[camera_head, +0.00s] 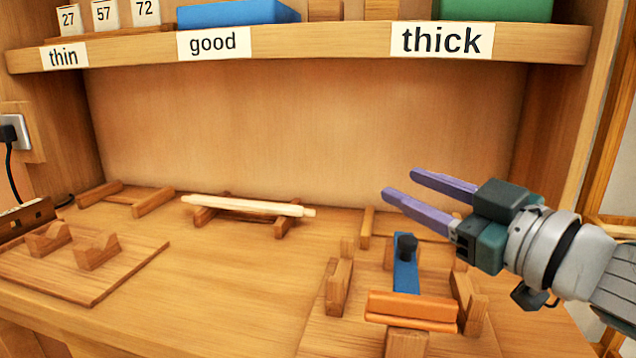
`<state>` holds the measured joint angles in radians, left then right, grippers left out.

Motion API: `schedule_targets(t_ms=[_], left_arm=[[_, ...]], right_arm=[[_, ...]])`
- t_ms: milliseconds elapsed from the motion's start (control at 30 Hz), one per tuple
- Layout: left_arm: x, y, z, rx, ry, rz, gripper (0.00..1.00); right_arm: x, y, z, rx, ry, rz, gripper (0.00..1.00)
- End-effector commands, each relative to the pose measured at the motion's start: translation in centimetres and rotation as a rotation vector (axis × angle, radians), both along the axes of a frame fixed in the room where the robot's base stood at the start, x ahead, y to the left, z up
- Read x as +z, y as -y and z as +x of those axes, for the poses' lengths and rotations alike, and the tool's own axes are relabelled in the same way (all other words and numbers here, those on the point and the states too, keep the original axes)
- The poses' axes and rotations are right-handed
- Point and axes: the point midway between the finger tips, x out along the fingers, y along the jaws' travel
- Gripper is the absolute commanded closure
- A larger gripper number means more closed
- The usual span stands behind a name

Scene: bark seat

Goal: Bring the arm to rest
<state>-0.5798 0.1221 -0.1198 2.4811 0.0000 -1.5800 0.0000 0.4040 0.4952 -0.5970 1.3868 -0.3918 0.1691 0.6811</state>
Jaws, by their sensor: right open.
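My right gripper (398,184) comes in from the right, above the right side of the wooden bench. Its two purple fingers are apart, point left and have nothing between them. Below it stands a wooden fixture with a blue bar (404,268) that has a black knob, and an orange block (411,309) in front. A pale rod (248,206) lies across a wooden rack (204,216) at the back middle, apart from the gripper. My left gripper is out of view.
A shelf labelled thin, good and thick (330,48) runs above the bench, with a blue box (238,13) and a green box (492,10). At left are an empty rack (152,203) and a board with V-notched blocks (98,250). The bench middle (220,270) is clear.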

Motion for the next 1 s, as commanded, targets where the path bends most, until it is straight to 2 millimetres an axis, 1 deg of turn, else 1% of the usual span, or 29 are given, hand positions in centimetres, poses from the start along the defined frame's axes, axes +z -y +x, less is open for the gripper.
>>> schedule_targets(t_ms=[33, 67, 100, 167, 200, 267, 300, 367, 400, 467, 500, 567, 600, 667, 700, 733, 867, 967, 1000], left_arm=[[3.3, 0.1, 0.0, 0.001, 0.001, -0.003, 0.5], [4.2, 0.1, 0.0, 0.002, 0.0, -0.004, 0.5], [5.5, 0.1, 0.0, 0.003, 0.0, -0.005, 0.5], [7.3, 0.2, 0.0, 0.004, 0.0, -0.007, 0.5], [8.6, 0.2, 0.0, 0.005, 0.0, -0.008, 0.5], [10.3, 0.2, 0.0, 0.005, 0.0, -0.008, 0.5], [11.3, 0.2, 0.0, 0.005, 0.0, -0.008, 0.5], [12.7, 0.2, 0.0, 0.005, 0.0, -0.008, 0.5], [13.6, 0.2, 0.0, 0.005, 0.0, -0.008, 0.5], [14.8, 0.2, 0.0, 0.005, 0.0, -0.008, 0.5], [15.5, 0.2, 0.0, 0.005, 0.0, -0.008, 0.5], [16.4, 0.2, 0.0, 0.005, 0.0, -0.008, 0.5], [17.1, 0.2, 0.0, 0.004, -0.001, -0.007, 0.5], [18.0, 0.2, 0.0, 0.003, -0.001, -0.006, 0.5], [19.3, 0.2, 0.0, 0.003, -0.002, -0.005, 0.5], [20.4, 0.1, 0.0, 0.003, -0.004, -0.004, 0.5], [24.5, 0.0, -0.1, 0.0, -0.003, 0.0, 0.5], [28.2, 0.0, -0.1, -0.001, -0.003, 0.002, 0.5], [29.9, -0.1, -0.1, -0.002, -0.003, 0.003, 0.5]], right_arm=[[1.9, -0.1, -1.1, -0.086, -0.06, 0.028, 0.53], [2.0, 0.2, -1.8, -0.145, -0.104, 0.036, 0.53], [2.0, 0.8, -2.8, -0.221, -0.17, 0.04, 0.53], [1.7, 1.7, -4.9, -0.324, -0.287, 0.037, 0.53], [1.5, 2.4, -6.7, -0.384, -0.375, 0.029, 0.53], [1.1, 3.5, -9.8, -0.46, -0.515, 0.008, 0.53], [0.9, 4.1, -12.0, -0.499, -0.607, -0.009, 0.53], [0.7, 4.9, -15.5, -0.541, -0.742, -0.039, 0.53], [0.8, 5.3, -17.8, -0.558, -0.827, -0.061, 0.53], [1.1, 5.8, -21.3, -0.575, -0.946, -0.093, 0.53], [1.3, 6.1, -23.6, -0.578, -1.023, -0.115, 0.53], [2.0, 6.4, -26.8, -0.576, -1.125, -0.146, 0.53], [2.5, 6.5, -28.8, -0.574, -1.188, -0.167, 0.53], [3.5, 6.7, -31.7, -0.562, -1.279, -0.195, 0.53], [4.9, 6.8, -32.5, -0.556, -1.304, -0.206, 0.53], [6.0, 6.8, -32.2, -0.557, -1.295, -0.207, 0.53], [10.1, 6.8, -32.1, -0.558, -1.293, -0.208, 0.53], [13.8, 6.8, -32.1, -0.558, -1.292, -0.207, 0.53], [15.5, 6.8, -32.1, -0.559, -1.292, -0.207, 0.53]])
